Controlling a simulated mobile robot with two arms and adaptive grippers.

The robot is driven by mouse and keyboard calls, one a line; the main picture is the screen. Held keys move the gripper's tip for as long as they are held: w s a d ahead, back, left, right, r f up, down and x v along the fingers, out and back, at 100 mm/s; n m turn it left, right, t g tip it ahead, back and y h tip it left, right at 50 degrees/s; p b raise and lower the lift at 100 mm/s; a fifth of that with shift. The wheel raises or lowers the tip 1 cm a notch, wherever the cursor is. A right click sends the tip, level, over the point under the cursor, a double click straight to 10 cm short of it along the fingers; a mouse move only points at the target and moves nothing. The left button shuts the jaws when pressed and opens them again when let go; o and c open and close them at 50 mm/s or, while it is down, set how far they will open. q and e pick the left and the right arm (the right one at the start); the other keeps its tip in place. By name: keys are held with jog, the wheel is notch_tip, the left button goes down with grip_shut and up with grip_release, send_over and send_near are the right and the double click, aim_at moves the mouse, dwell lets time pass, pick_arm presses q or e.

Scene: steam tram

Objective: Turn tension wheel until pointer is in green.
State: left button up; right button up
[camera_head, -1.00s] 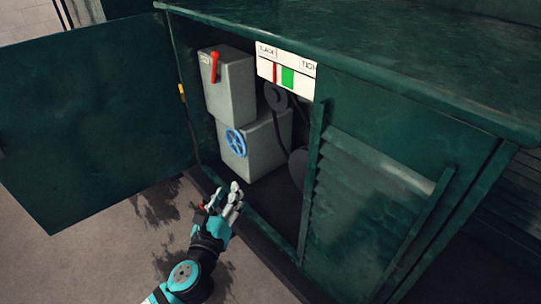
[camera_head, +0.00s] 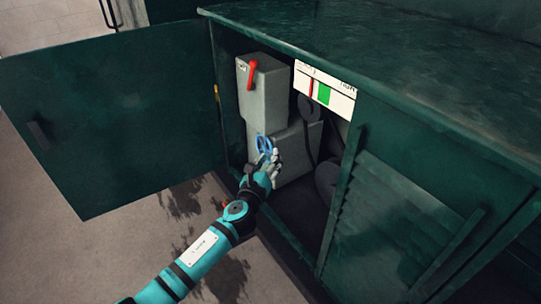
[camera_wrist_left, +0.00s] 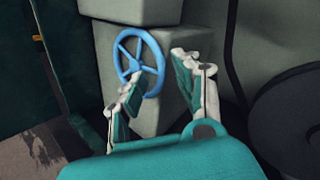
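The blue tension wheel (camera_head: 265,146) is on the front of a grey box inside the green cabinet. In the left wrist view the wheel (camera_wrist_left: 138,62) shows its rim and spokes, partly behind one finger. My left gripper (camera_head: 268,160) is in front of it; in the wrist view its fingers (camera_wrist_left: 158,82) are spread apart with nothing between them. I cannot tell whether a finger touches the rim. The gauge plate (camera_head: 341,101) has a green band (camera_head: 324,95) and a red pointer (camera_head: 311,87), which is left of the green. My right gripper is not in view.
A red lever (camera_head: 251,75) is on the upper grey box (camera_head: 266,100). The cabinet door (camera_head: 110,110) stands open at the left. A louvred panel (camera_head: 395,220) closes the right side. A dark round drum (camera_wrist_left: 290,110) and a cable are right of the wheel.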

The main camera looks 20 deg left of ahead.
pick_arm(q)
jog(key=shift+w, duration=0.7)
grip_shut()
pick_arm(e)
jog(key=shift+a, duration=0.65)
